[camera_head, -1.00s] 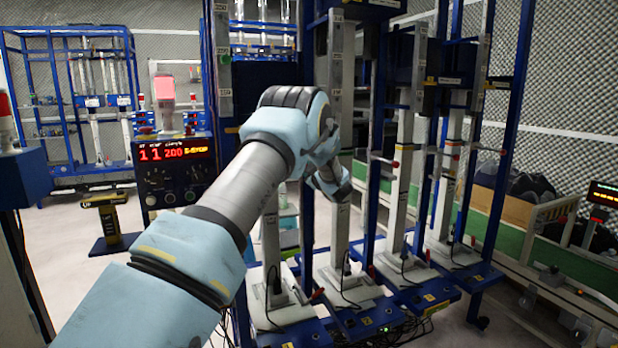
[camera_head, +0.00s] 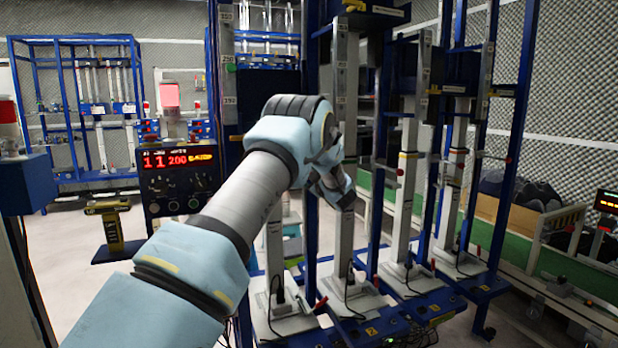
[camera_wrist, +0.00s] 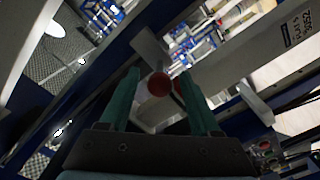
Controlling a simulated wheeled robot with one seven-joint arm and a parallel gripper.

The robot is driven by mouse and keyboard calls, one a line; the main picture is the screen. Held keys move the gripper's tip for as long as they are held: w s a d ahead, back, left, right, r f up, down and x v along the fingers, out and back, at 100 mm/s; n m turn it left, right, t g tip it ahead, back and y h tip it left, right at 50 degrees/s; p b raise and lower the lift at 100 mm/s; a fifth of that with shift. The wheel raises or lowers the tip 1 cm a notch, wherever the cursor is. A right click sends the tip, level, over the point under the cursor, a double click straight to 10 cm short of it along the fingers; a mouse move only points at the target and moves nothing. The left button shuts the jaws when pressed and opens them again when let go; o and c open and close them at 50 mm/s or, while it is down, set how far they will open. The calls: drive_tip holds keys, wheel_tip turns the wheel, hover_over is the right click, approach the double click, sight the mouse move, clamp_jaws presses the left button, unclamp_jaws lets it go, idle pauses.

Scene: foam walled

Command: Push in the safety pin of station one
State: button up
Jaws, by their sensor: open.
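In the wrist view, a round red knob (camera_wrist: 159,84), apparently the safety pin's end, shows between the two teal fingers of my gripper (camera_wrist: 160,90). The fingers are apart, one on each side of the knob; I cannot tell whether either touches it. In the head view my gripper (camera_head: 338,188) is partly hidden by my wrist, close to a light grey upright column (camera_head: 343,100) of the blue test rack. This knob is hidden there. I cannot tell which station number this column has.
More columns with red knobs (camera_head: 400,172) stand to the right in the blue frame. A control box with a red display (camera_head: 178,159) stands left of the rack. Cables (camera_head: 352,290) lie around the column feet. Open floor (camera_head: 75,245) shows at the left.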

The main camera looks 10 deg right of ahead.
drive_tip(key=s+d+b, duration=0.1)
drive_tip(key=s+b, duration=0.2)
drive_tip(key=s, duration=0.7)
drive_tip(key=shift+s+d, duration=0.15)
drive_tip(key=s+a+f+m+g+h+p, duration=0.15)
drive_tip(key=s+a+m+g, duration=0.25)
drive_tip(key=a, duration=0.4)
drive_tip(key=s+a+f+m+g+h, duration=0.2)
drive_tip(key=s+a+m+g+h, duration=0.15)
drive_tip(key=a, duration=0.35)
drive_tip(key=s+a+f+m+g+y, duration=0.1)
drive_tip(key=s+a+f+g, duration=0.1)
drive_tip(key=s+a, duration=0.4)
drive_tip(key=s+a+f+m+g+p, duration=0.1)
drive_tip(key=s+a, duration=0.5)
drive_tip(key=s, duration=0.6)
drive_tip(key=s+a+f+m+g+y, duration=0.1)
drive_tip(key=s+a+f+m+g, duration=0.1)
drive_tip(key=s+a+g, duration=0.3)
drive_tip(key=s+a+f, duration=0.1)
drive_tip(key=s, duration=0.3)
drive_tip(key=shift+s+a+g+y, duration=0.2)
drive_tip(key=shift+s+g+y, duration=0.1)
drive_tip(key=shift+g, duration=0.05)
